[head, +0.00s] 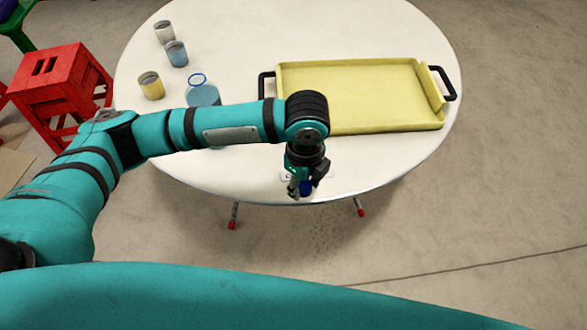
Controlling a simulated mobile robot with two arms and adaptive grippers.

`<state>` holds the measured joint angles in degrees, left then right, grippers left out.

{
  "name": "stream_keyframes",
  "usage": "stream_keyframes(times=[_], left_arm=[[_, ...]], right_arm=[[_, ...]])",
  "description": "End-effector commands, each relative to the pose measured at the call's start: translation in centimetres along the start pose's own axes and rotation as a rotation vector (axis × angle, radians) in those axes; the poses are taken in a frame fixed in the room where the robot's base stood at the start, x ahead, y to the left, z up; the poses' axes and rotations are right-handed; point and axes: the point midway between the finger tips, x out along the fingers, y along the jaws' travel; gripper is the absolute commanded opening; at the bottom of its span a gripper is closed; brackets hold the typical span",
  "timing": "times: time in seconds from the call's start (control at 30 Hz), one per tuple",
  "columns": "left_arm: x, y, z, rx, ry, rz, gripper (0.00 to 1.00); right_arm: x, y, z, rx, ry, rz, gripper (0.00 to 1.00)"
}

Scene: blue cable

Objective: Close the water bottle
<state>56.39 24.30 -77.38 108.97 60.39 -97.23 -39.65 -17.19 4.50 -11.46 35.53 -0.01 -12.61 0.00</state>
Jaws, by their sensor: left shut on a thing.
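A translucent blue water bottle (203,95) stands on the left side of the white round table. A blue ring shows at its top, and my left forearm hides its lower part. My left gripper (299,191) points down at the table's near edge, to the right of the bottle and apart from it. It is shut on a small dark blue cap (306,188), which the fingers partly hide. I cannot tell whether the cap touches the table. My right gripper is not in view.
A yellow tray (350,87) with black handles covers the table's right side. White (164,32), blue (177,54) and yellow (151,86) cups stand at the left. A red stool (62,87) is beside the table. The white table (235,45) is bare between cups and tray.

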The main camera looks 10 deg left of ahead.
Motion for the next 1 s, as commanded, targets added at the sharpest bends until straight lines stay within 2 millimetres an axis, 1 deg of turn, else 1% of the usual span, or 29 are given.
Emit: stream_keyframes(times=[0.1,0.43,0.57,0.67,0.77,0.9,0.97,1.0], left_arm=[[0.0,0.1,-0.3,-0.001,0.000,0.000,0.24],[0.0,0.1,-0.3,-0.002,0.000,0.000,0.24],[-0.3,0.3,0.3,-0.068,0.001,0.001,0.24],[-1.1,0.9,1.6,-0.233,0.003,0.003,0.24],[-2.4,1.9,3.4,-0.499,0.007,0.007,0.24],[-4.6,3.7,6.3,-0.950,0.009,0.010,0.24],[-5.5,4.6,7.4,-1.141,0.009,0.011,0.24],[-6.1,5.2,8.1,-1.265,0.008,0.011,0.24]], right_arm=[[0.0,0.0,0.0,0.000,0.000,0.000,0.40],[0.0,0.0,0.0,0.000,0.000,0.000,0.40],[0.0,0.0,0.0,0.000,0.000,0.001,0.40],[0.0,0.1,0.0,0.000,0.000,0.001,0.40],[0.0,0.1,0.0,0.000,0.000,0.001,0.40],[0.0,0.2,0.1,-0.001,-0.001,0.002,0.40],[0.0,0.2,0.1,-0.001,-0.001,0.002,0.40],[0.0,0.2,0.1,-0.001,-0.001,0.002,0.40]])
